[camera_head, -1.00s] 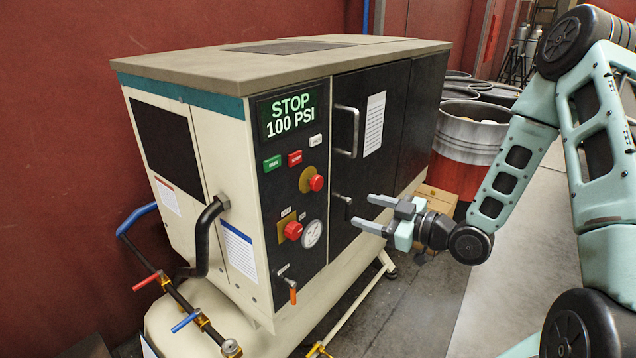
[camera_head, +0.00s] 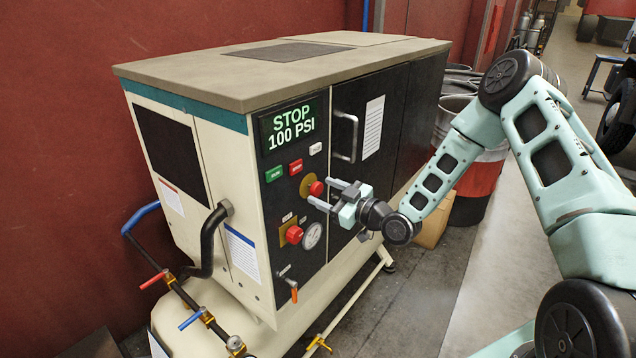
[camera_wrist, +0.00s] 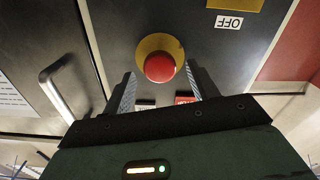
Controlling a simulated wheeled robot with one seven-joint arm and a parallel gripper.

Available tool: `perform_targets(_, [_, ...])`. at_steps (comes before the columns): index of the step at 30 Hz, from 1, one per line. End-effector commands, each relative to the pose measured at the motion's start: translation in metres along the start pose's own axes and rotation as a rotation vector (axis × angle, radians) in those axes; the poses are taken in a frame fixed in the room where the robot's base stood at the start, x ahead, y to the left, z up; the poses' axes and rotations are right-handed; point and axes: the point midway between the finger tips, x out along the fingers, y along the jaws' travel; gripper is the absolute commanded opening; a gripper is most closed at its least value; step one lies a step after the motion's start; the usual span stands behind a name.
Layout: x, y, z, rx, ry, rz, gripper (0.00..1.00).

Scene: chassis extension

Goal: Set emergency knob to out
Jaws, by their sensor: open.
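The emergency knob (camera_head: 316,188) is a red mushroom button on a round yellow plate, on the black front panel of the cream compressor cabinet (camera_head: 232,165). My gripper (camera_head: 320,190) is open and level with it, one finger on either side in the picture. In the wrist view the knob (camera_wrist: 159,66) lies between the spread fingertips (camera_wrist: 160,76), close in front of them. I see no finger touching it. How far the fingertips reach past its face is hard to tell. The display (camera_head: 291,125) reads STOP 100 PSI.
A second red knob (camera_head: 294,234) on a square yellow plate and a gauge (camera_head: 311,235) sit below. Green (camera_head: 274,174) and red (camera_head: 296,167) buttons sit above. A door handle (camera_head: 346,136) stands out to the right. Barrels (camera_head: 478,165) and a cardboard box (camera_head: 432,228) stand behind my arm.

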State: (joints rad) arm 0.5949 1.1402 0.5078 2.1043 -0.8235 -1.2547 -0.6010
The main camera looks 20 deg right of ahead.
Motion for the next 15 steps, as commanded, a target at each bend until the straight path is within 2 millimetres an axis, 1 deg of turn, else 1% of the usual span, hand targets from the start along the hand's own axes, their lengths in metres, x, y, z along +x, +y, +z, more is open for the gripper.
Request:
perform_targets(1, [0.008, 0.0, -0.003, 0.0, 0.001, -0.002, 0.59])
perform_targets(3, [0.016, 0.0, -0.002, 0.001, 0.001, -0.002, 0.59])
perform_targets(6, [0.024, 0.0, -0.001, 0.0, 0.0, -0.001, 0.59])
perform_targets(9, [0.028, 0.0, 0.0, 0.001, -0.001, -0.001, 0.59])
perform_targets(15, [0.028, 0.0, 0.0, 0.0, -0.001, -0.001, 0.59])
